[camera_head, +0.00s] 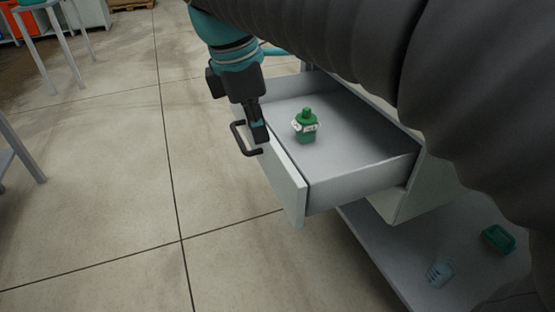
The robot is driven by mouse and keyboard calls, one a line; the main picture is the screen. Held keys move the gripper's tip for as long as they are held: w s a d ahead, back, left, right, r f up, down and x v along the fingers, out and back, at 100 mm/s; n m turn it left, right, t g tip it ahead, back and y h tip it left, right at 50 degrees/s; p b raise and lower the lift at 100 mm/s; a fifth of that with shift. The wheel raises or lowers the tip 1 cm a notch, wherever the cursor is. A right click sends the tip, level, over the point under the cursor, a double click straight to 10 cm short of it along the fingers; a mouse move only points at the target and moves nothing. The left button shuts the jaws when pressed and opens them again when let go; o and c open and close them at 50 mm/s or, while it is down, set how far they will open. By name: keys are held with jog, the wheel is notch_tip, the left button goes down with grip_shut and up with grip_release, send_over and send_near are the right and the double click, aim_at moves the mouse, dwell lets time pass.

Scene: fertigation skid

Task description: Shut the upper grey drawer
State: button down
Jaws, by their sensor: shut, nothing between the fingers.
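The upper grey drawer (365,182) stands pulled out of its grey cabinet (413,193). Its pale front panel (283,184) faces left and carries a dark bar handle (239,140). A green bottle (306,127) with a white label stands upright inside the drawer. My gripper (260,138) points down at the drawer front, close to the handle. Its fingers are shut with nothing between them. I cannot tell whether they touch the handle or the panel. My dark arm sleeve hides the upper right, including part of the cabinet.
Below the drawer, a grey shelf (385,262) holds a green container (498,239) and a clear cup (440,271). A stool (48,30) stands at the far left. The concrete floor left of the drawer is clear.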

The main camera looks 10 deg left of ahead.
aim_at(275, 163)
jog(key=shift+w+d+f+n+h+b, duration=0.1)
jog(key=shift+w+d+f+n+b, duration=0.35)
jog(key=shift+f, duration=1.1)
jog(key=shift+w+d+f+n+h+b, duration=0.1)
jog(key=shift+w+d+f+n+b, duration=0.3)
jog(key=shift+f, duration=1.2)
jog(key=shift+w+d+f+n+h+b, duration=0.1)
jog(key=shift+w+d+f+n+b, duration=0.35)
jog(key=shift+f, duration=1.1)
jog(key=shift+a, duration=0.25)
